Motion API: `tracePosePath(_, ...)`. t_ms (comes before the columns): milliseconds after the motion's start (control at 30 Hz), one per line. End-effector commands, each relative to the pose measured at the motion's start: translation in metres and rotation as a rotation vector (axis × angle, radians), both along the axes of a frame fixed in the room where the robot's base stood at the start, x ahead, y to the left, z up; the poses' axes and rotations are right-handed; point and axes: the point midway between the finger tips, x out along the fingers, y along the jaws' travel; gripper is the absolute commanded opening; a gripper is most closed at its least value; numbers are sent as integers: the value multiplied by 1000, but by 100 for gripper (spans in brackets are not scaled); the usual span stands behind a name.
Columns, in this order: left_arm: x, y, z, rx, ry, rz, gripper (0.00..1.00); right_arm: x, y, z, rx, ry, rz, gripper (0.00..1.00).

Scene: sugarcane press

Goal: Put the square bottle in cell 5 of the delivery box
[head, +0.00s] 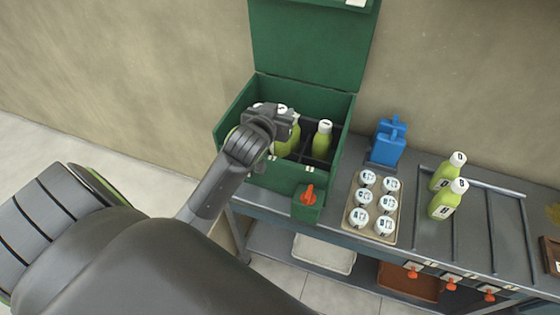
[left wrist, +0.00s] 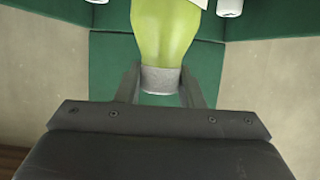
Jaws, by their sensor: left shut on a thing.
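The green delivery box (head: 233,118) stands open on the counter, its lid raised against the wall. My left gripper (head: 281,117) is over the left part of the box. It is shut on the neck of a yellow-green bottle (head: 285,144). In the left wrist view the left gripper (left wrist: 162,88) has its fingers on both sides of the grey neck of this bottle (left wrist: 165,38). The bottle's base and its exact cell are hidden. Another green bottle (head: 322,140) stands in a right cell of the box. My right gripper is not in view.
A tray (head: 388,238) of several white-lidded jars and a blue container (head: 388,142) stand right of the box. Two green bottles (head: 441,203) stand on the rack farther right. An orange-topped green piece (head: 307,200) sits at the box front.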

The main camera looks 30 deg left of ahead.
Motion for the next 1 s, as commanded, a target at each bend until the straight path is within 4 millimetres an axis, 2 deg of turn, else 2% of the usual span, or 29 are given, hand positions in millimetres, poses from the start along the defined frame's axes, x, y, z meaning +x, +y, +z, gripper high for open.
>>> tracePosePath(133,0,0,-16,0,1,1,0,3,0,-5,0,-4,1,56)
tracePosePath(300,0,0,-48,-1,3,1,0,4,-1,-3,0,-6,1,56)
tracePosePath(700,0,0,-96,0,0,0,0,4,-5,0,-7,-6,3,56)
tracePosePath(800,0,0,-103,0,-2,0,0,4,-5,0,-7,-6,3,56)
tracePosePath(1000,0,0,-104,0,-3,-1,0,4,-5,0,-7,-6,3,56)
